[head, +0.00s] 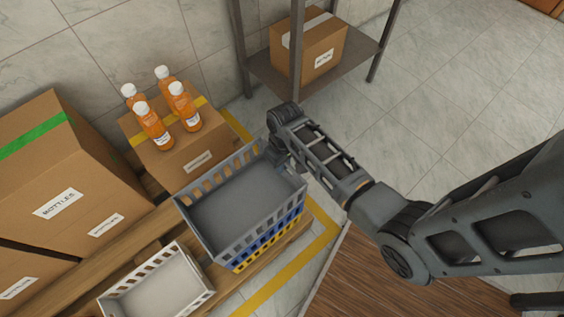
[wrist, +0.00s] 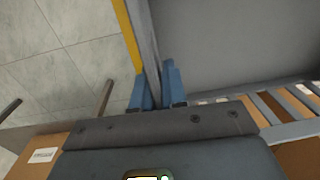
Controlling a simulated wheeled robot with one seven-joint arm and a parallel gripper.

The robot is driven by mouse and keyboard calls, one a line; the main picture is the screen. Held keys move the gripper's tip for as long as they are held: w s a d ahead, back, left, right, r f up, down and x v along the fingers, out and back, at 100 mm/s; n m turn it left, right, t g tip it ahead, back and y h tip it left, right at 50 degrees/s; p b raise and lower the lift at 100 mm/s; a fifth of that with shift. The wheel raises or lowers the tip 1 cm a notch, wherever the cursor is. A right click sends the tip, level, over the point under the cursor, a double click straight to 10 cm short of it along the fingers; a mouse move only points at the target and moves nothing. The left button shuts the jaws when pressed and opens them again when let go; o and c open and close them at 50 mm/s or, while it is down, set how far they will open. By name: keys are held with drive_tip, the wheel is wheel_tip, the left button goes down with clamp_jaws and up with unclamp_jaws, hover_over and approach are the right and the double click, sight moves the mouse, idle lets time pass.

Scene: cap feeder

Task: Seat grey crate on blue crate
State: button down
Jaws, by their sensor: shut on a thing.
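The grey crate (head: 248,205) is empty and looks roughly level in the head view. Its inside also shows in the wrist view (wrist: 235,45). My gripper (head: 284,160) is at its far right end, with its blue fingers (wrist: 158,90) shut on either side of the crate's wall. The blue crate (head: 278,238) is directly below the grey one, mostly hidden, with only a strip of its right side showing. The grey crate's bottom is close over it; I cannot tell whether they touch or a small gap remains.
A yellow crate (head: 262,252) is under the blue one on a wooden pallet. A white crate (head: 160,283) stands at the near left. Several orange bottles stand on a carton (head: 178,160) behind. A metal shelf (head: 345,48) stands at the back.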

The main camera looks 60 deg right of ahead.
drive_tip(key=shift+f, duration=0.2)
drive_tip(key=c, duration=1.1)
unclamp_jaws()
wheel_tip(320, 180, up, 8)
drive_tip(key=shift+d+f+p, duration=0.1)
drive_tip(key=shift+d+p, duration=0.05)
drive_tip(key=shift+p, duration=0.75)
drive_tip(key=shift+s, duration=0.1)
